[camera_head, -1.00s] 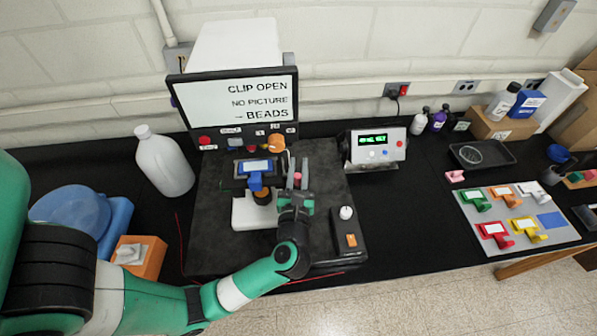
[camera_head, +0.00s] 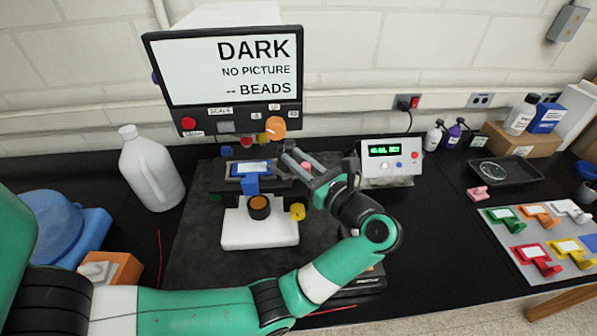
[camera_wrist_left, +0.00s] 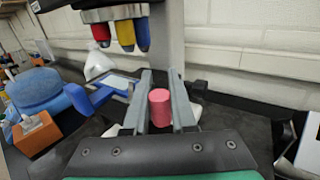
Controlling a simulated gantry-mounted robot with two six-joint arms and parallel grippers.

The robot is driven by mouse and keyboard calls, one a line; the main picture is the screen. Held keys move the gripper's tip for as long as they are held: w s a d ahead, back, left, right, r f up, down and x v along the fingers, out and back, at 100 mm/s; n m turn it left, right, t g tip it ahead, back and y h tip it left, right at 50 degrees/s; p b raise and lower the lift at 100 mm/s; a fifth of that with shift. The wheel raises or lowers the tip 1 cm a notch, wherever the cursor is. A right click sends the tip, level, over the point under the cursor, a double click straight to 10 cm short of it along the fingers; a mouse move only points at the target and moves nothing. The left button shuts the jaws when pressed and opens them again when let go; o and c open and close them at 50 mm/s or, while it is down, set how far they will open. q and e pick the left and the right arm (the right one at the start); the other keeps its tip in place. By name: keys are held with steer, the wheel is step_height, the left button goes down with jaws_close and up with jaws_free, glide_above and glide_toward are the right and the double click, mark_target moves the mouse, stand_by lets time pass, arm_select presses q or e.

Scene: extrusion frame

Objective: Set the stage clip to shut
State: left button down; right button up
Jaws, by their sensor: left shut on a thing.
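My left gripper (camera_head: 297,163) reaches in from the right side of the microscope stage. It is shut on a pink knob (camera_wrist_left: 160,108), which stands between its two fingers in the left wrist view and shows in the head view (camera_head: 306,166). The knob appears to belong to the stage clip; the rest of the clip is hidden or too small to tell. The stage carries a slide (camera_head: 252,167) with a white label in a blue holder (camera_head: 250,185). The screen (camera_head: 230,65) above reads DARK, NO PICTURE, -- BEADS. My right gripper is not in view.
Red, yellow and blue objectives (camera_wrist_left: 122,35) hang above the stage. An orange knob (camera_head: 275,127) and a yellow knob (camera_head: 297,211) are close to my left arm. A white jug (camera_head: 152,170) stands left; a control box (camera_head: 391,160) stands right.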

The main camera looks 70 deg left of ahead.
arm_select(q)
steer(key=shift+g, duration=0.3)
steer(key=c, duration=0.7)
jaws_free()
steer(key=shift+c, duration=0.2)
steer(key=b+v, duration=0.2)
steer(key=v, duration=0.9)
steer(key=shift+d, duration=0.25)
steer(key=shift+w, duration=0.1)
